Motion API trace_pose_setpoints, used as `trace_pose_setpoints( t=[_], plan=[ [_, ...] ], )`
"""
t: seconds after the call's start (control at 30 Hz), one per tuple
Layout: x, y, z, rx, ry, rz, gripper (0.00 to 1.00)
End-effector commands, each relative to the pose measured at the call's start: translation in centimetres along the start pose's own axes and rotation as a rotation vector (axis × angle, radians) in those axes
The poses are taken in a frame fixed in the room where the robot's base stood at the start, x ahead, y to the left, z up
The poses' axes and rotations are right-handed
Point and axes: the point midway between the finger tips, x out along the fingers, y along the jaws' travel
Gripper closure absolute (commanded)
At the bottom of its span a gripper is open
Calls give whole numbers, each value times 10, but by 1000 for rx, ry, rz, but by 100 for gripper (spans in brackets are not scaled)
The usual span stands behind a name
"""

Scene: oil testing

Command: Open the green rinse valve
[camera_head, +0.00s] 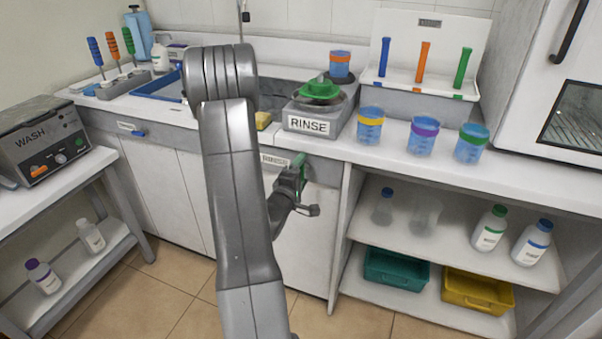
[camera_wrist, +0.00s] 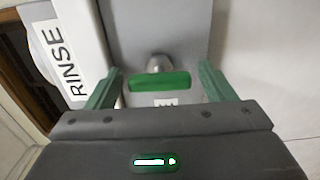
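The green rinse valve handle (camera_wrist: 160,83) shows as a short bar in the middle of the wrist view, on a grey panel in front of a round metal fitting. My gripper (camera_wrist: 158,70) is open, with one green finger on each side of the handle and a visible gap to both. Whether the handle lies between the fingertips or just beyond them I cannot tell. In the head view my gripper (camera_head: 298,163) is at the cabinet front under the counter edge, beside a small label. There my arm and gripper largely hide the valve.
The RINSE station (camera_head: 320,104) with a green top stands on the counter above; its sign (camera_wrist: 62,62) shows in the wrist view. Several beakers, including a yellow-banded one (camera_head: 370,124), stand to its right. An open shelf (camera_head: 400,238) with bottles and bins is right of my gripper.

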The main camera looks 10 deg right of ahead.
Motion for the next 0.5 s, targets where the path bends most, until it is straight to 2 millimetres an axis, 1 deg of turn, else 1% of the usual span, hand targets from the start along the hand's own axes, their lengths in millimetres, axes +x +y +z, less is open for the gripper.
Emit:
trace_pose_setpoints(
  t=[0.17, 0.27, 0.37, 0.47, 0.5],
  plan=[
    [-1, 0, 0, 1, 0, 0, 24],
    [-6, 0, 0, 1, 1, -1, 24],
    [-20, -1, -1, 0, 3, -2, 24],
    [-41, -1, -1, 0, 4, -2, 24],
    [-51, -1, -2, -1, 5, -2, 24]
  ],
)
